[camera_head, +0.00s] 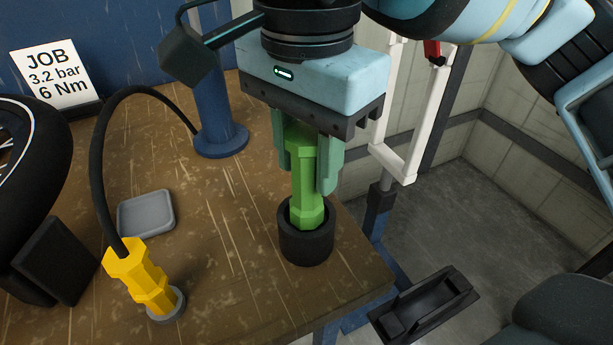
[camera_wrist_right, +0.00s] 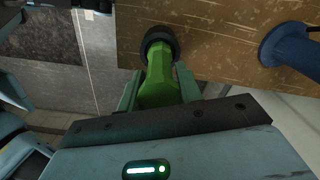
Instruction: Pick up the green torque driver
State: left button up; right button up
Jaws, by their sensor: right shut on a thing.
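The green torque driver (camera_head: 307,184) stands upright with its lower end in a black round holder (camera_head: 306,247) near the bench's right edge. My right gripper (camera_head: 309,170) comes down from above and is shut on the upper part of the driver. In the right wrist view the driver (camera_wrist_right: 158,78) lies between the two teal fingers (camera_wrist_right: 160,92), and its far end is still inside the black holder (camera_wrist_right: 158,38). The inside of the holder is hidden. My left gripper does not show.
The wooden bench (camera_head: 235,270) carries a yellow tool (camera_head: 143,279) with a black hose, a small grey tray (camera_head: 146,213), and a blue post (camera_head: 220,138). A wheel (camera_head: 30,165) and a JOB sign (camera_head: 57,75) stand at the left.

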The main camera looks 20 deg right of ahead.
jog(key=shift+c, duration=0.6)
jog(key=shift+r, duration=0.65)
notch_tip(320, 180, up, 8)
jog(key=shift+r+p, duration=0.1)
jog(key=shift+p, duration=0.9)
jog(key=shift+r, duration=0.3)
jog(key=shift+r+p, duration=1.05)
jog(key=shift+p, duration=0.2)
notch_tip(320, 180, up, 5)
jog(key=p, duration=0.5)
jog(key=shift+f, duration=0.1)
